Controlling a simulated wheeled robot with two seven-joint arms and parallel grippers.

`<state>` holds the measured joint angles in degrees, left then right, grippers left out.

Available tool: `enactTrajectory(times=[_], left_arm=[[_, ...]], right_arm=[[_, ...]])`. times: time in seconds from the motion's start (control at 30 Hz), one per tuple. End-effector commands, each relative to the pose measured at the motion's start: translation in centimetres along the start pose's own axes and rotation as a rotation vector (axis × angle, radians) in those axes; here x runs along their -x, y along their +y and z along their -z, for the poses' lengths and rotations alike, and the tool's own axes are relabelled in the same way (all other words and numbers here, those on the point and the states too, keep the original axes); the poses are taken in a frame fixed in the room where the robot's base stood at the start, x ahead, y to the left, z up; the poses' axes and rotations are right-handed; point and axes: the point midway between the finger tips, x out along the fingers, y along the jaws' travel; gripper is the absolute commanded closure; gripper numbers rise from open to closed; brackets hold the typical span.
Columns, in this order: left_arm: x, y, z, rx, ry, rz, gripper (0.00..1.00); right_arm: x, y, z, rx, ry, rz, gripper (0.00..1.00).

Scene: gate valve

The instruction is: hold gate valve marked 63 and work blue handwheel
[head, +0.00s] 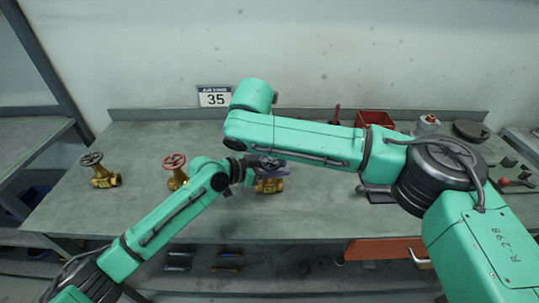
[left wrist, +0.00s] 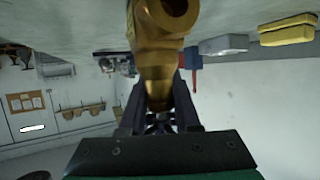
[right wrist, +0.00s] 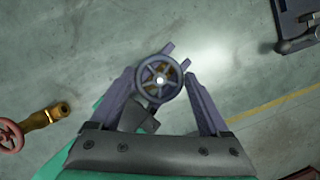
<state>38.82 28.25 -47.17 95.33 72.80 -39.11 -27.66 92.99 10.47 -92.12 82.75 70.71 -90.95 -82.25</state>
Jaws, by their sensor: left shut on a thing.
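A brass gate valve with a dull blue-grey handwheel stands at mid-table in the head view (head: 270,185). My left gripper (head: 250,172) is shut on its brass body, which fills the space between the fingers in the left wrist view (left wrist: 158,65). The handwheel (right wrist: 160,79) faces the right wrist camera. My right gripper (right wrist: 160,76) has one finger on each side of the rim. I cannot tell whether the fingers touch the rim or stand clear. In the head view my right arm hides part of the wheel. No mark 63 is legible.
A valve with a red handwheel (head: 174,161) stands left of the held one, and one with a black handwheel (head: 91,159) further left. A red bin (head: 374,119) and several tools lie on the right.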

Motion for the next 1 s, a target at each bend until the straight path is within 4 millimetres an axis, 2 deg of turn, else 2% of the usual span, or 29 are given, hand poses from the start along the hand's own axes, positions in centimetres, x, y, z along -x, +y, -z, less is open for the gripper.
enactTrajectory(times=[0.03,0.1,0.53,1.0], left_arm=[[0.02,-0.01,0.15,-0.001,0.003,0.001,1.0],[0.02,-0.01,0.15,-0.001,0.003,0.001,1.0],[0.01,0.0,0.13,-0.001,0.002,0.0,1.0],[-0.02,0.06,0.08,-0.001,0.001,-0.001,1.0]], right_arm=[[0.05,0.03,0.0,0.0,0.0,-0.001,0.54],[0.06,0.03,0.0,0.0,0.0,-0.001,0.76],[0.1,0.17,0.02,-0.08,0.001,0.034,0.76],[0.1,0.4,-0.03,-0.416,0.001,0.181,0.76]])
